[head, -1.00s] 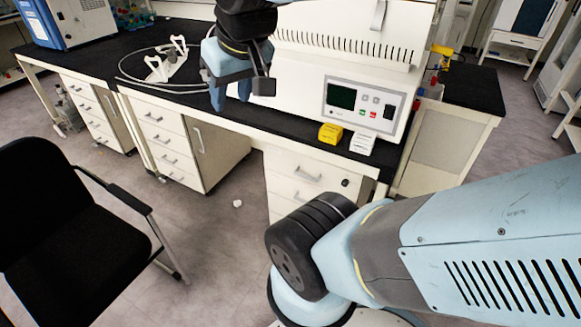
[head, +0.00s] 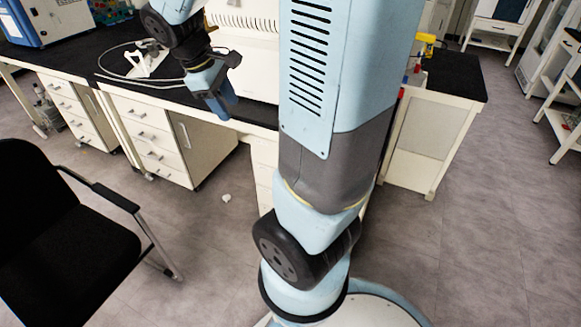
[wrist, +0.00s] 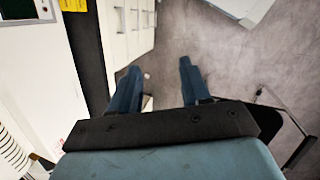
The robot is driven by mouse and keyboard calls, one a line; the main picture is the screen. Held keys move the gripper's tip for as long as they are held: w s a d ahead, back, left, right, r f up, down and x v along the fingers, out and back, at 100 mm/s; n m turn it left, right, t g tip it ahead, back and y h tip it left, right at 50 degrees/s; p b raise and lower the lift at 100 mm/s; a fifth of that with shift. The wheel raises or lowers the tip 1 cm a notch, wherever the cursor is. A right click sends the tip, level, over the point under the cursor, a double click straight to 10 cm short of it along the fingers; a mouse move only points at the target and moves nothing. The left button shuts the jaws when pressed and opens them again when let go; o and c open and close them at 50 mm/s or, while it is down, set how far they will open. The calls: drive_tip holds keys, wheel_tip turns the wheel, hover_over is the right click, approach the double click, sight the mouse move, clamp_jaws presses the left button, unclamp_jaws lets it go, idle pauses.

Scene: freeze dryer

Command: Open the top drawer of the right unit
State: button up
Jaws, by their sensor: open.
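The right drawer unit (head: 264,160) is white and stands under the right part of the bench. My arm hides most of its front in the head view, including the top drawer's handle. Its drawer fronts also show in the wrist view (wrist: 126,25), at the upper left, and no drawer there looks pulled out. My gripper (head: 222,106) hangs at the bench's front edge, left of the right unit, fingers pointing down.
The black bench top (head: 120,75) carries a white stand (head: 148,58) with a cable. A left drawer unit (head: 160,140) stands under it. A black chair (head: 70,235) is at the left. A small white object (head: 226,198) lies on the floor.

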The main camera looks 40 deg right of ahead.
drive_tip(key=w+d+f+n+g+h, duration=0.2)
drive_tip(key=w+d+f+n, duration=0.15)
drive_tip(key=f, duration=0.35)
drive_tip(key=w+d+f+n+g+h, duration=0.1)
drive_tip(key=w+d+f+n+h, duration=0.2)
drive_tip(key=f, duration=0.4)
drive_tip(key=w+d+f+n+g+h, duration=0.2)
drive_tip(key=w+f+n, duration=0.1)
drive_tip(key=f+n, duration=0.3)
drive_tip(key=s+d+f+n+t+h, duration=0.1)
drive_tip(key=d+f+n+t+h, duration=0.25)
drive_tip(key=f+n, duration=0.7)
drive_tip(key=d+f+n+t+h, duration=0.2)
drive_tip(key=d+f+n+h, duration=0.3)
drive_tip(key=f, duration=1)
drive_tip(key=shift+n+y, duration=0.6)
drive_tip(key=shift+y, duration=0.05)
drive_tip(key=d, duration=1.2)
drive_tip(key=shift+s+d, duration=0.1)
drive_tip(key=shift+s, duration=0.05)
drive_tip(key=shift+f, duration=0.1)
clamp_jaws()
